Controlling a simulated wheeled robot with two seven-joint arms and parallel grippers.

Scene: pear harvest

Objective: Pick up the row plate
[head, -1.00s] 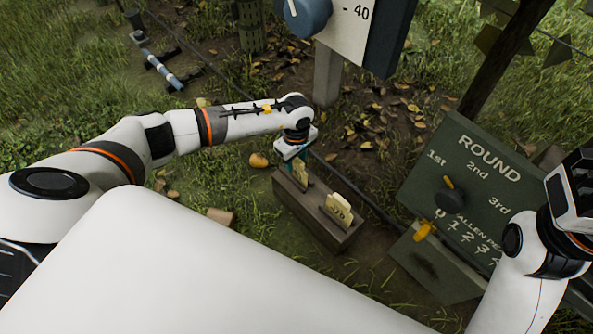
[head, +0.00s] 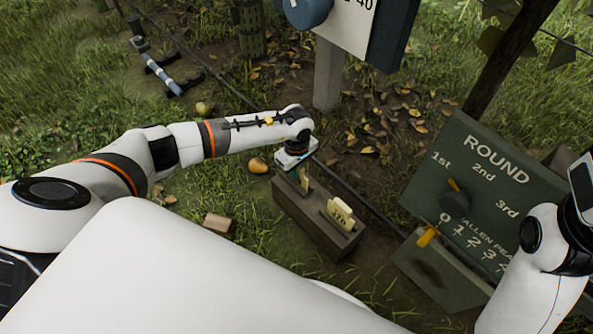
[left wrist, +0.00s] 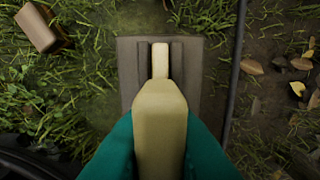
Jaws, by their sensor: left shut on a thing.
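My left gripper (head: 301,176), with teal fingers, is shut on a cream row plate (left wrist: 160,125) at the left end of a dark wooden block (head: 296,207). The fingers flank the plate in the left wrist view. Whether the plate's lower edge is still in the block's slot I cannot tell. A second cream plate (head: 341,214), with dark lettering, stands upright at the block's right end. It also shows beyond the held plate in the left wrist view (left wrist: 160,58). My right arm is at the right edge; its fingers are not visible.
A green "ROUND" board (head: 478,190) with a dark knob stands to the right, above a box (head: 445,270). A dark cable runs behind the block. A pear (head: 258,165) and a small wood piece (head: 218,224) lie on the grass left of the block.

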